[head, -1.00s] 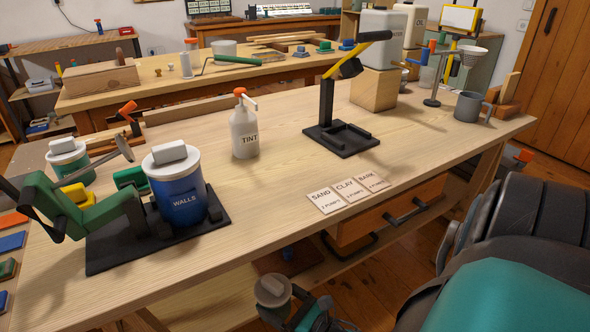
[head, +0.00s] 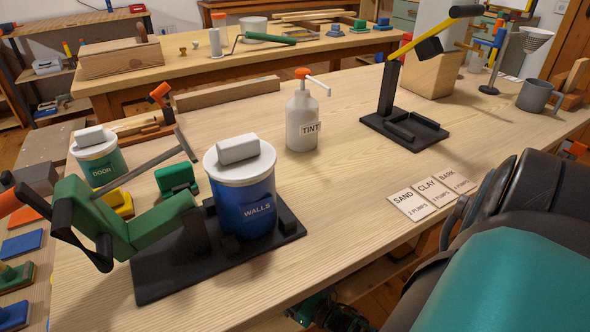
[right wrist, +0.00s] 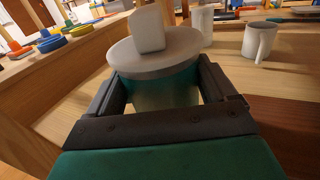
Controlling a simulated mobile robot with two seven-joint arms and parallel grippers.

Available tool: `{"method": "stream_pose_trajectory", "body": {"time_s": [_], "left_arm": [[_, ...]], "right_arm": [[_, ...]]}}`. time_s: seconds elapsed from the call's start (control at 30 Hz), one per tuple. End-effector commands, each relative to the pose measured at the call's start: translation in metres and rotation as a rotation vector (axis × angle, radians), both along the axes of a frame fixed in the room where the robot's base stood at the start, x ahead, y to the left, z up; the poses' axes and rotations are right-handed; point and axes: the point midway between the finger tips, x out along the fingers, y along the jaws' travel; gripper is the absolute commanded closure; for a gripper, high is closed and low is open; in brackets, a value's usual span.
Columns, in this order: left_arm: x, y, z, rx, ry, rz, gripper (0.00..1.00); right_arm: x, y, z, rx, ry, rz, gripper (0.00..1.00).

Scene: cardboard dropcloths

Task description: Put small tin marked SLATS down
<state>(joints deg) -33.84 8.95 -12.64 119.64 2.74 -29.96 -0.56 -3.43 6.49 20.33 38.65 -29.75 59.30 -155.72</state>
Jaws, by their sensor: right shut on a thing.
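A small tin (right wrist: 158,52) with a round grey lid and a pale block on top is between the fingers of my right gripper (right wrist: 157,82) in the right wrist view. The gripper is shut on it, and the tin looks upright relative to the fingers. No SLATS label shows on the side facing the camera. In the head view only part of my right arm's end shows, low at the bench's front edge; the tin is out of sight there. My left gripper is not in view.
The workbench (head: 320,215) holds a blue WALLS tin (head: 243,195) on a black stand with a green lever, a DOOR tin (head: 99,160), a TINT bottle (head: 302,118), a black stand (head: 405,130) and SAND, CLAY and BARK cards (head: 412,204). Bare wood lies between WALLS and the cards.

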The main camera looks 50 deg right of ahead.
Motion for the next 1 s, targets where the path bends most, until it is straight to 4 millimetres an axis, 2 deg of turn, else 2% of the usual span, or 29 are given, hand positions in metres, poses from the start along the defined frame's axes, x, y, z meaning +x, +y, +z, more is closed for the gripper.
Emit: {"method": "stream_pose_trajectory", "body": {"time_s": [0.03, 0.2, 0.4, 0.83, 0.87, 1.0], "left_arm": [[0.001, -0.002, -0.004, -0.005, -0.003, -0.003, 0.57], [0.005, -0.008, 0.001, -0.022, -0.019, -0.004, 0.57], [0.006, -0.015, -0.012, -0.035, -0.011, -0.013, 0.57], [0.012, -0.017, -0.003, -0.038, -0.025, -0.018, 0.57], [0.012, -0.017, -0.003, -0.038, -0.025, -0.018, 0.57], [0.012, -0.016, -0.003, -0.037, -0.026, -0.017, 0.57]], "right_arm": [[0.001, -0.001, -0.009, 0.0, -0.004, 0.0, 0.59], [0.001, -0.001, -0.02, -0.001, -0.004, 0.0, 0.59], [0.001, -0.001, -0.046, -0.001, -0.004, -0.001, 0.59], [0.001, -0.001, -0.05, -0.001, -0.003, 0.0, 0.59], [0.0, 0.0, -0.051, -0.001, -0.001, 0.001, 0.13], [0.0, 0.0, -0.051, -0.001, -0.001, 0.001, 0.0]]}}
